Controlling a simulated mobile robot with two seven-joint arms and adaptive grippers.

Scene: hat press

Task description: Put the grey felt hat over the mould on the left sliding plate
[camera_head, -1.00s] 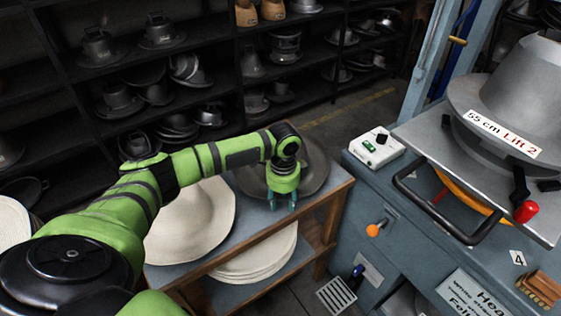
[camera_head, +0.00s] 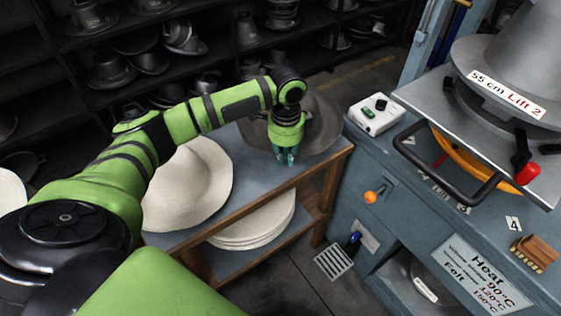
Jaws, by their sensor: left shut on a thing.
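The grey felt hat (camera_head: 322,128) lies at the far right end of the wooden side table (camera_head: 262,182), partly hidden behind my left gripper. My left gripper (camera_head: 286,158) points down at the hat's near brim, with its fingers close together, shut on the brim. The hat still appears to rest on the table. A grey metal mould (camera_head: 500,82) with a label reading "55 cm Lift 2" sits on a metal sliding plate (camera_head: 423,98) with a black handle, on the blue-grey press at the right. My right gripper is not in view.
A cream felt hat (camera_head: 190,190) lies left of the grey one, with several cream felts (camera_head: 258,222) stacked on the lower shelf. A white control box (camera_head: 376,115), an orange knob (camera_head: 371,197) and a brush (camera_head: 533,253) are on the press. Dark shelves of moulds stand behind.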

